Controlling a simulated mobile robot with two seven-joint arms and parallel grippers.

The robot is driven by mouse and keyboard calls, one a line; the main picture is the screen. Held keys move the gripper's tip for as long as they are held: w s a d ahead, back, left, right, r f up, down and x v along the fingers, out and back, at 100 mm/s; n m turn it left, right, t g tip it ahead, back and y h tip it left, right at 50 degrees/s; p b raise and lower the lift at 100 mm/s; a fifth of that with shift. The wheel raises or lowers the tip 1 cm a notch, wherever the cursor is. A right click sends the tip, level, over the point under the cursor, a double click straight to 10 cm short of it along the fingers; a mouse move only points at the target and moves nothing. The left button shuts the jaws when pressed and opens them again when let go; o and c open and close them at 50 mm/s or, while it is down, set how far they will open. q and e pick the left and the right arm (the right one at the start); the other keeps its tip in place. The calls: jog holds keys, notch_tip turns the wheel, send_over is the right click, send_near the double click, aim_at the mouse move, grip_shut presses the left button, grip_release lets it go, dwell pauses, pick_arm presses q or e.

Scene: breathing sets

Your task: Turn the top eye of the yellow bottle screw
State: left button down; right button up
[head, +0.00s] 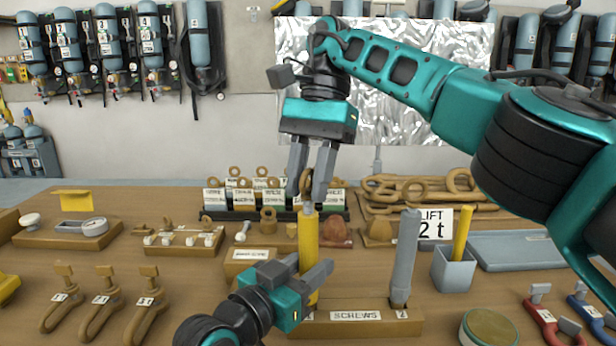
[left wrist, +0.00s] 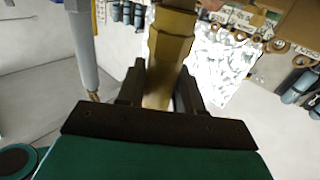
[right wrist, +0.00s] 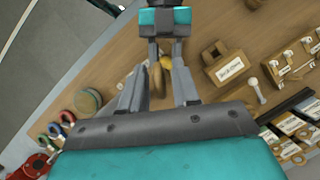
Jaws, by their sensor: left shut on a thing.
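The yellow bottle screw (head: 308,240) stands upright at the wooden screws stand (head: 365,326). Its top eye (head: 307,182) is brownish and sits above the yellow body. My left gripper (head: 299,281) is shut on the body from the front; the left wrist view shows the body (left wrist: 168,58) between its fingers. My right gripper (head: 313,194) points down from above, with one finger on each side of the eye. In the right wrist view its fingers (right wrist: 156,92) are apart, with the eye between them and a gap showing. The lower end is partly hidden by my left gripper.
A grey bottle screw (head: 405,258) stands at the right of the same stand. A grey cup (head: 453,270) with a yellow rod and a round tin (head: 489,328) are further right. Labelled blocks (head: 243,198) stand behind.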

jog(key=shift+o, duration=0.2)
jog(key=shift+r, duration=0.1)
jog(key=shift+s+m, duration=0.1)
jog(key=shift+m, duration=0.4)
